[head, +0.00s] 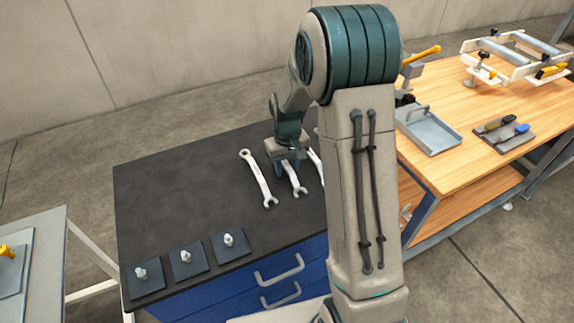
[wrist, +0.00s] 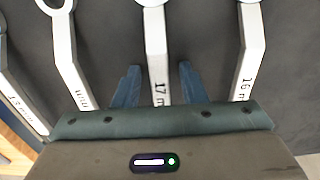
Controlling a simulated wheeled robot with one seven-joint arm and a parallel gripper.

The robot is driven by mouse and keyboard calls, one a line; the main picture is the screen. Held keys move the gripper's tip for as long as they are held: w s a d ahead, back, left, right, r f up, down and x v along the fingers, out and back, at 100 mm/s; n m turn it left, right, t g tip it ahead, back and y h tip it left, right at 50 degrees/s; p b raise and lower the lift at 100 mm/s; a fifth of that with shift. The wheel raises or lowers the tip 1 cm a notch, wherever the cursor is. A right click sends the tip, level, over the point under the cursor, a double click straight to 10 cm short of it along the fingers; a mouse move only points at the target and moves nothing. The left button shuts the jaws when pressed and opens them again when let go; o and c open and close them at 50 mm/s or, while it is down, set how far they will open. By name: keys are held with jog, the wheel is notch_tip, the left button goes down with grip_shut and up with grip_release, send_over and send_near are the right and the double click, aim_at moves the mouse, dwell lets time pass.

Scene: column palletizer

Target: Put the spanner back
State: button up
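Several silver spanners lie side by side on the black bench top (head: 170,190). In the wrist view, the middle spanner (wrist: 155,45) is marked 17, and the right one (wrist: 250,45) is marked 16. Two more (wrist: 68,45) (wrist: 18,95) lie to the left, their markings partly cut off or hard to read. My gripper (wrist: 158,68) is open, with one blue finger on each side of the 17 spanner and gaps visible. In the head view my gripper (head: 288,163) is low over the middle visible spanner (head: 296,183). Another spanner (head: 258,180) lies left of it. My arm hides the right part of the bench.
Blue drawers (head: 235,283) are below. A wooden workbench (head: 470,105) with a grey tray (head: 428,132) stands right.

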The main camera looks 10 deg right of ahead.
aim_at(287, 165)
notch_tip(287, 165, up, 11)
jog(key=s+r+m+t, duration=0.1)
jog(key=s+r, duration=0.1)
jog(key=s, duration=0.9)
jog(key=s+r+m+t, duration=0.1)
jog(key=s+r+t, duration=0.1)
jog(key=s, duration=1)
jog(key=shift+r, duration=0.85)
jog(key=shift+s, duration=0.1)
